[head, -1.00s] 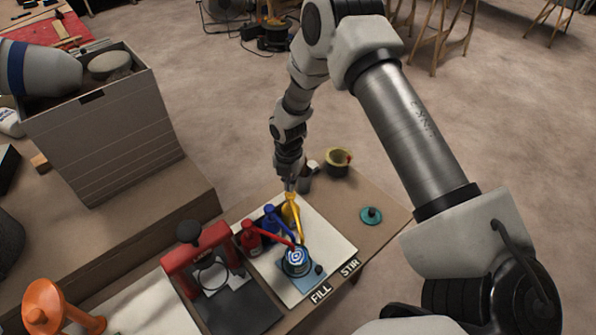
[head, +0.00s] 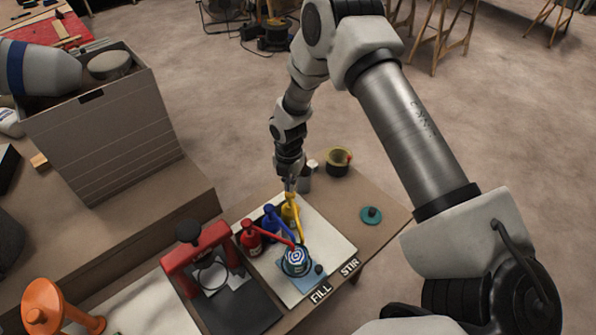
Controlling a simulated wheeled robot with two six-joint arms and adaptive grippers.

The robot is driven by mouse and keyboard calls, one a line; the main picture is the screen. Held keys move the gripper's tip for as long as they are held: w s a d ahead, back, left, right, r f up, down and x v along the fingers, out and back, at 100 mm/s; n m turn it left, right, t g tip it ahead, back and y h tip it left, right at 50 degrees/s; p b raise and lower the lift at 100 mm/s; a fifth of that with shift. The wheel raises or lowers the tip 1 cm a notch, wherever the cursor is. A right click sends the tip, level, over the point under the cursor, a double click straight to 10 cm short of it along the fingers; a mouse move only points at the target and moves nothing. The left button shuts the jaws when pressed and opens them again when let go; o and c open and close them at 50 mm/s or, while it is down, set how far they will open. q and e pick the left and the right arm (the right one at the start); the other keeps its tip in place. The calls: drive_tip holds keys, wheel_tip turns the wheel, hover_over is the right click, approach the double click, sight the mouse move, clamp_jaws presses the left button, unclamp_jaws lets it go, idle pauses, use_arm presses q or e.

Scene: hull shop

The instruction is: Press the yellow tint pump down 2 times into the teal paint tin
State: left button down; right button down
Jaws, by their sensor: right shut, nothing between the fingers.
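The yellow tint pump (head: 290,213) stands at the back right of a row of pumps, its spout reaching forward over the tin. The paint tin (head: 296,262) sits on a blue pad in front of the pumps, with blue and white rings showing in its top. My right gripper (head: 290,188) is shut and empty, pointing down at the top of the yellow pump. I cannot tell whether it touches the pump head. My left gripper is not in view.
A blue pump (head: 271,224) and a red pump (head: 251,238) stand left of the yellow one. A red press-like frame (head: 200,255) is further left. A teal lid (head: 371,215) and a tape roll (head: 338,161) lie on the table at right.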

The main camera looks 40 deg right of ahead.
drive_tip(key=shift+f+b, duration=1.3)
drive_tip(key=shift+f, duration=0.4)
drive_tip(key=shift+r, duration=0.1)
drive_tip(key=shift+r+p, duration=1.25)
drive_tip(key=shift+r, duration=0.45)
drive_tip(key=shift+f, duration=0.1)
